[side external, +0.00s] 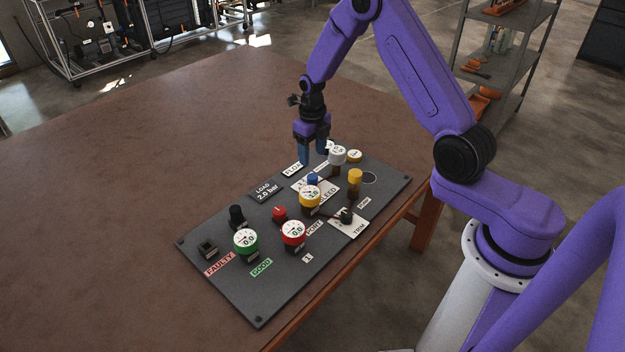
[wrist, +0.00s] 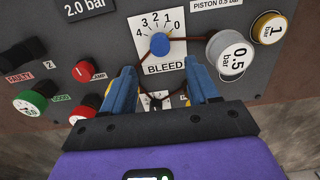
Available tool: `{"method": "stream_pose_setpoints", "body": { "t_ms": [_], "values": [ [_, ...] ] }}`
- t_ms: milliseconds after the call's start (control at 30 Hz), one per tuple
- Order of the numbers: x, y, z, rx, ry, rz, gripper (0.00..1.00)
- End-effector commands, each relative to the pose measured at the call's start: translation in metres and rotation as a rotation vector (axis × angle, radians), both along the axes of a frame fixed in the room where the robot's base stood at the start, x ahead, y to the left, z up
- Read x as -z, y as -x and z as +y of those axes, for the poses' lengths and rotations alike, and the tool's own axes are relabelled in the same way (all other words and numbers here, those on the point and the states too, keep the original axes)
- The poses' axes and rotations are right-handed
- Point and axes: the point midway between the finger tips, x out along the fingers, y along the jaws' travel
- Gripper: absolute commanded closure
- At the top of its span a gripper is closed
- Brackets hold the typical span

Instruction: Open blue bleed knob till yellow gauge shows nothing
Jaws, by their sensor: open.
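The blue bleed knob (wrist: 160,44) sits on a white BLEED scale plate (wrist: 150,67) numbered 4 to 0. In the wrist view my fingers and gripper body largely hide that area. My gripper (side external: 313,157) is above the panel, behind the knob. In the wrist view my gripper (wrist: 161,72) is open and empty, with its fingertips apart and the knob beyond the gap between them.
The dark panel (side external: 213,279) lies on a brown table (side external: 130,185). Green (side external: 245,242) and red (side external: 293,235) gauges, a red knob (side external: 279,213) and a yellow-topped post (side external: 355,177) stand around. A grey 0.5 bar piece (wrist: 230,54) is close to my right fingertip. The table's left is clear.

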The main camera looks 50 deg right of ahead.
Motion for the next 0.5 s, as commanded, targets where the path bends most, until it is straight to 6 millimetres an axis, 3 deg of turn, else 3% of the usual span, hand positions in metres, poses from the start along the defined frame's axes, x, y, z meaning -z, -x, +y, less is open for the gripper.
{"method": "stream_pose_setpoints", "body": {
  "t_ms": [500],
  "values": [
    [0.061, 0.001, 0.000, -0.003, 0.000, 0.002, 0.40]
  ]
}}
